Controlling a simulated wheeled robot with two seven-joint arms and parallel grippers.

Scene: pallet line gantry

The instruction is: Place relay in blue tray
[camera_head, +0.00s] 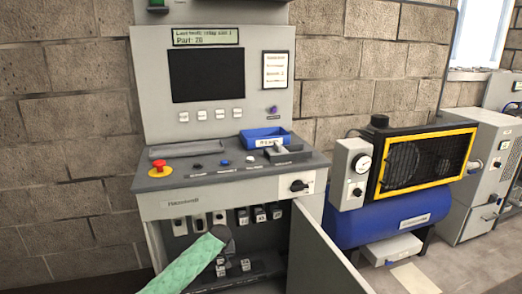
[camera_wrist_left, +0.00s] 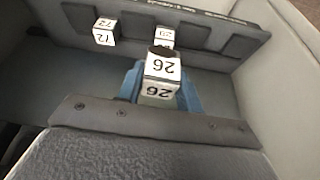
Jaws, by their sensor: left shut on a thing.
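A white relay marked 26 (camera_wrist_left: 160,72) sits in the middle of the left wrist view, with blue parts on both sides of it. My left gripper (camera_head: 223,248) reaches into the open cabinet below the console and is shut on this relay; its fingertips are hard to make out in the head view. The blue tray (camera_head: 265,134) stands on the console top, right of centre, with a white label on its front. My right gripper is not in view.
Relays marked 72 (camera_wrist_left: 105,32) and 20 (camera_wrist_left: 164,37) stand near the gripped one. More relays (camera_head: 259,214) line the cabinet's upper row. The cabinet door (camera_head: 325,255) stands open at right. A red stop button (camera_head: 160,169) and a screen (camera_head: 207,75) are on the console.

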